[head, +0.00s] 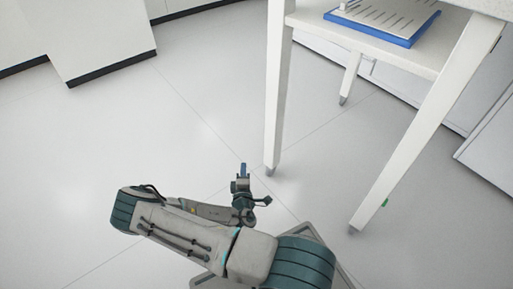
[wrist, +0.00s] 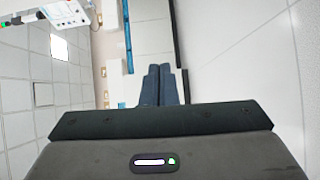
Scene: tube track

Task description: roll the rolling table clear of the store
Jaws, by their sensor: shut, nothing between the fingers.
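A white table (head: 277,90), which I take for the rolling table, stands at the upper right of the head view. It has a lower shelf, and its legs end in small grey feet; I cannot tell if these are wheels. My gripper (head: 243,170) is low, just left of the nearest left leg's foot, apparently apart from it. In the wrist view the two blue fingers (wrist: 160,84) are together and empty. I cannot tell for sure which unit is the store; pale cabinets (head: 495,135) stand behind and right of the table.
A blue-edged board (head: 376,38) with a marked white top lies on the table's shelf. White cabinets with a dark base strip (head: 100,70) stand at the upper left. The pale floor (head: 165,125) between them and the table is clear.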

